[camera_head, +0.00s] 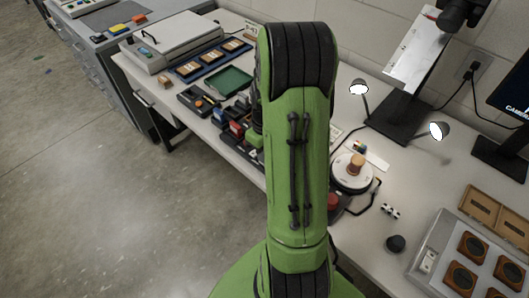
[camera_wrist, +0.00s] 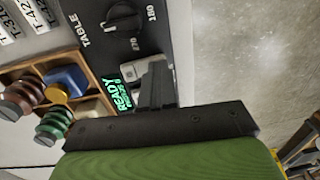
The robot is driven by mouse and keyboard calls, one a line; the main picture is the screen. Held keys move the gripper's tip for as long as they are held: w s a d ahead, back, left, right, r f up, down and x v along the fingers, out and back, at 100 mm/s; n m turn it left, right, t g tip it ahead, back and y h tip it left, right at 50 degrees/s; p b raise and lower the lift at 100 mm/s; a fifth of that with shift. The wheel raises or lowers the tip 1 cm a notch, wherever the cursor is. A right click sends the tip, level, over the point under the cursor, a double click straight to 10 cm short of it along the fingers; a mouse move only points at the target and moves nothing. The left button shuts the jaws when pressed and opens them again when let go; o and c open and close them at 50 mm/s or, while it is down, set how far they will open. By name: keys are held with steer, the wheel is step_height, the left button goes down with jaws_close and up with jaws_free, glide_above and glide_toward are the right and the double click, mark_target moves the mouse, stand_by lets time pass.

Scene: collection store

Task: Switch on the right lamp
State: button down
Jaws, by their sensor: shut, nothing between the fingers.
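Two small desk lamps stand on the table in the head view. The right lamp (camera_head: 438,130) and the left lamp (camera_head: 359,88) both show bright white faces; I cannot tell from this whether they are lit. In the wrist view my gripper (camera_wrist: 157,82) is shut and empty. Its fingertips are over the edge of a dark control panel (camera_wrist: 150,42), beside a pale button (camera_wrist: 132,70) and a green "READY" display (camera_wrist: 122,96). I cannot tell whether they touch the panel. The gripper is hidden behind my arm in the head view.
A dial (camera_wrist: 122,18) marked "TABLE" is on the panel. A wooden tray (camera_wrist: 97,67) with spools and blocks lies beside it. In the head view, a round turntable (camera_head: 352,183), a camera stand (camera_head: 400,120) and a green tray (camera_head: 229,79) crowd the table.

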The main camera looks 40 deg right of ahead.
steer(key=shift+a, duration=0.1)
steer(key=shift+d+r+p, duration=0.15)
steer(key=shift+d+p, duration=0.4)
steer(key=shift+d, duration=0.35)
step_height(320, 180, up, 14)
steer(key=a+p, duration=0.2)
steer(key=p, duration=0.4)
